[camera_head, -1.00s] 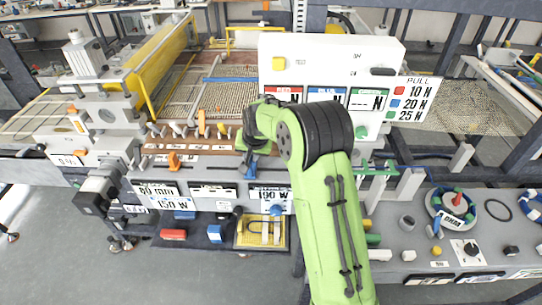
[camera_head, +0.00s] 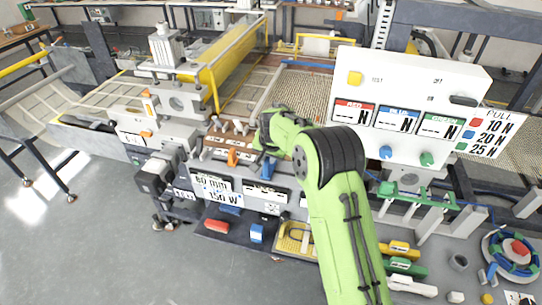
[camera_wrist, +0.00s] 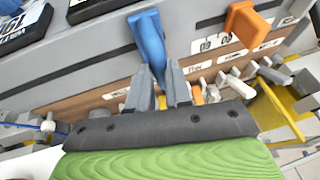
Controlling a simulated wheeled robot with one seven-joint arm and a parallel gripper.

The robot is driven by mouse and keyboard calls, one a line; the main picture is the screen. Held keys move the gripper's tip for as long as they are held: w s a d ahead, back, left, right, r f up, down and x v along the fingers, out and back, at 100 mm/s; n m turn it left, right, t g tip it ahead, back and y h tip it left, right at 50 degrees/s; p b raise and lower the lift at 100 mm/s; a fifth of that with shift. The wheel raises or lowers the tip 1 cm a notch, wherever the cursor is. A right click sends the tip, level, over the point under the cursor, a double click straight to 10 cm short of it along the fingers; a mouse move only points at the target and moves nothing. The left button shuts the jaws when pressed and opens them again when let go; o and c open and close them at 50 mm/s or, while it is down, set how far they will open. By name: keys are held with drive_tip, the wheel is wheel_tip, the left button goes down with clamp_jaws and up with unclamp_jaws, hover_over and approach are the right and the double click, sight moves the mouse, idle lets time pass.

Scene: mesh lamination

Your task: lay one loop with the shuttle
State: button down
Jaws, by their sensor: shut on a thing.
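My gripper (camera_wrist: 158,88) is shut on a blue handle (camera_wrist: 148,38), which shows between its fingers in the wrist view. In the head view the blue handle (camera_head: 267,170) is at the front ledge of the machine, just right of an orange handle (camera_head: 232,157). The orange handle also shows in the wrist view (camera_wrist: 243,22), apart from my gripper. I cannot tell whether the blue handle belongs to the shuttle. My arm hides part of the ledge. A row of pegs (camera_wrist: 235,85) stands along the brown strip beside my gripper; the thread is not clearly visible.
A white panel with a yellow button (camera_head: 355,78) and several displays stands behind my arm. A yellow bar (camera_head: 235,50) and mesh bed (camera_head: 300,90) lie behind the pegs. Red (camera_head: 216,226) and blue (camera_head: 256,234) blocks sit on a low shelf. Floor at left is clear.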

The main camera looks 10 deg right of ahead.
drive_tip(key=c, duration=1.1)
unclamp_jaws()
drive_tip(key=shift+w+a, duration=0.1)
drive_tip(key=shift+a, duration=0.3)
drive_tip(key=shift+o, duration=0.2)
drive_tip(key=shift+d, duration=0.1)
drive_tip(key=shift+d+r, duration=0.1)
drive_tip(key=shift+r, duration=0.1)
drive_tip(key=b+v, duration=0.1)
drive_tip(key=v, duration=1.4)
drive_tip(key=shift+s+r, duration=0.15)
drive_tip(key=shift+s, duration=0.1)
